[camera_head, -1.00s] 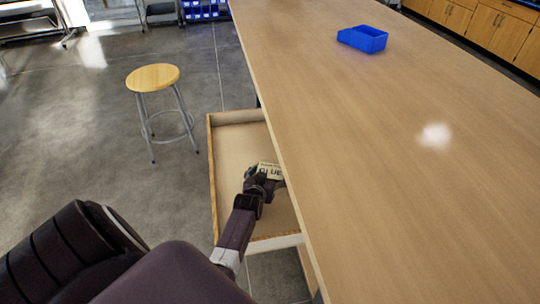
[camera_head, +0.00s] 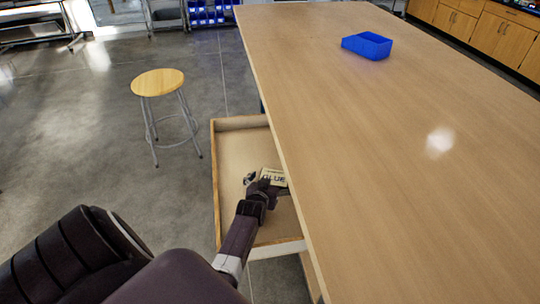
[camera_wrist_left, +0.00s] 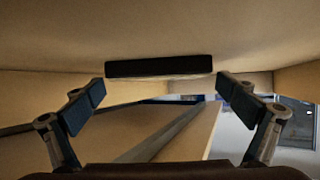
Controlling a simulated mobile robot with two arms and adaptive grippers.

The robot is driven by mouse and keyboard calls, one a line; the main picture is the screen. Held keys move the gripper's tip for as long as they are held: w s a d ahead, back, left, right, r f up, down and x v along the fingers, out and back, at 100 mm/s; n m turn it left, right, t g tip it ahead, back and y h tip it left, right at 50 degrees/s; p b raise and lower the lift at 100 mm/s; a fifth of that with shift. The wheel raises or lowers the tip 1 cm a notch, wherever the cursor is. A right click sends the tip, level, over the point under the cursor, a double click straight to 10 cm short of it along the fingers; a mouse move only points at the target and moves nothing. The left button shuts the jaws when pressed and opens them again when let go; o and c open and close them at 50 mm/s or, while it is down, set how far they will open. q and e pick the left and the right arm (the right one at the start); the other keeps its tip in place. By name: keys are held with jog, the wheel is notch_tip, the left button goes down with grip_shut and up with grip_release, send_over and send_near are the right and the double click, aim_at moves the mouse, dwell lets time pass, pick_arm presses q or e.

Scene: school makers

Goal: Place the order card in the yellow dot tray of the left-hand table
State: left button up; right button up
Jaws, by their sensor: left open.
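A small pale card (camera_head: 275,177) with dark lettering, seemingly "GLUE", shows inside an open wooden drawer (camera_head: 215,175) at the table's left side. I cannot tell whether it is the order card. My left gripper (camera_head: 262,182) is open in the drawer, right beside the card; contact is unclear. In the left wrist view, its two fingers (camera_wrist_left: 162,98) are spread wide, with a dark bar (camera_wrist_left: 158,67) with a pale lower edge ahead of them, apart from both fingertips. I cannot tell what this bar is. No yellow dot tray is visible. My right gripper is out of view.
The long wooden table (camera_head: 400,180) is mostly bare, with a blue bin (camera_head: 367,46) towards its far end. A stool (camera_head: 158,83) stands left of the drawer. The floor (camera_head: 80,150) around it is clear. Wooden cabinets (camera_head: 490,35) line the far right.

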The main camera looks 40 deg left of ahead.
pick_arm(q)
jog(key=p+v, duration=0.1)
jog(key=v, duration=1.1)
jog(key=shift+f, duration=0.15)
